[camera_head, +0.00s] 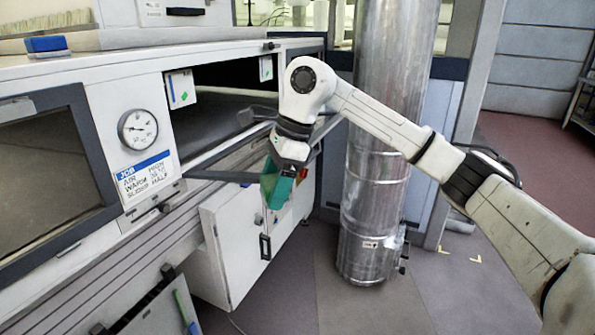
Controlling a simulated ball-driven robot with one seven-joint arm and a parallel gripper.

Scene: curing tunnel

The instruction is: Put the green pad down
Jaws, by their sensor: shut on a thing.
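The green pad (270,184) is a small teal-green block at the end of my arm. My gripper (283,172) points downward and is shut on it. The gripper and pad are in front of the curing tunnel's open side, above the floor and near the white cabinet (238,250). The fingers are small and partly hidden by the pad, so their exact hold on it is not clear.
The white tunnel (97,120) has a dark opening (215,110) and a round gauge (138,130). A blue block (46,44) lies on its top. A shiny metal duct (385,130) stands close behind my arm. Free floor (370,312) lies at the front.

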